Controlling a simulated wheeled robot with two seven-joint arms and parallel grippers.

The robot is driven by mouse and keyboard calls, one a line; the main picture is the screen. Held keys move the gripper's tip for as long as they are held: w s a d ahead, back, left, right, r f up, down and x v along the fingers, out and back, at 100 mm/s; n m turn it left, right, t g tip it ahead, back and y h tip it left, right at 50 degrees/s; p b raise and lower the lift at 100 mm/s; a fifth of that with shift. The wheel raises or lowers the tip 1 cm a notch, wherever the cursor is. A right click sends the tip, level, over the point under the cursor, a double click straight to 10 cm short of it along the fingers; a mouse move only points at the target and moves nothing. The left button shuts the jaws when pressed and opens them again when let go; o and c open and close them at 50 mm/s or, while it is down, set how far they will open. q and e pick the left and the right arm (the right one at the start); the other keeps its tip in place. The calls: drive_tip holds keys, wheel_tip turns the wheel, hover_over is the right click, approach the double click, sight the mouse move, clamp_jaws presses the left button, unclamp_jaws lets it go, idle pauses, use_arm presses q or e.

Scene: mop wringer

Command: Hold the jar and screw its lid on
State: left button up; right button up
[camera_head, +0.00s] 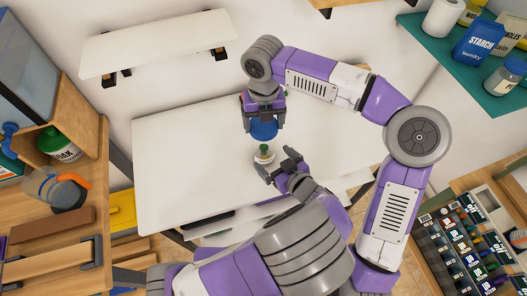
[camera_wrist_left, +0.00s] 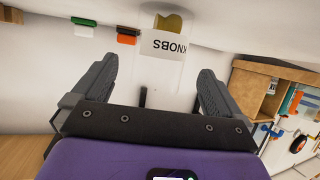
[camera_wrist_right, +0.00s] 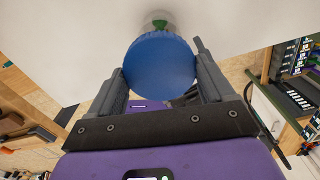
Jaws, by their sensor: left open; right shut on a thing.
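The jar (camera_head: 263,158) stands upright on the white table, clear with a pale label and something green at its top. In the left wrist view the jar (camera_wrist_left: 168,45) shows a label reading KNOBS. My left gripper (camera_head: 275,160) is open and low beside the jar, fingers pointing at it; gaps show on both sides of it. My right gripper (camera_head: 263,121) is shut on the blue lid (camera_head: 264,130), which is held above the table, apart from the jar. In the right wrist view the lid (camera_wrist_right: 160,68) sits between both fingers and partly hides the jar.
The white table (camera_head: 185,165) is mostly clear around the jar. A wall shelf (camera_head: 155,45) hangs behind it. Wooden shelving (camera_head: 85,170) stands at left with a green bottle (camera_head: 58,145). A teal shelf (camera_head: 465,75) is at upper right and a rack of boxes (camera_head: 465,240) at lower right.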

sight(258, 145)
use_arm(q)
drive_tip(key=x, duration=0.6)
drive_tip(key=shift+w+a, duration=0.15)
drive_tip(key=shift+w, duration=0.1)
drive_tip(key=c, duration=1.5)
drive_tip(key=shift+o, duration=0.2)
use_arm(e)
drive_tip(key=shift+w+f, duration=0.1)
drive_tip(key=shift+f, duration=2.4)
drive_tip(key=shift+f, duration=0.9)
drive_tip(key=shift+f, duration=0.5)
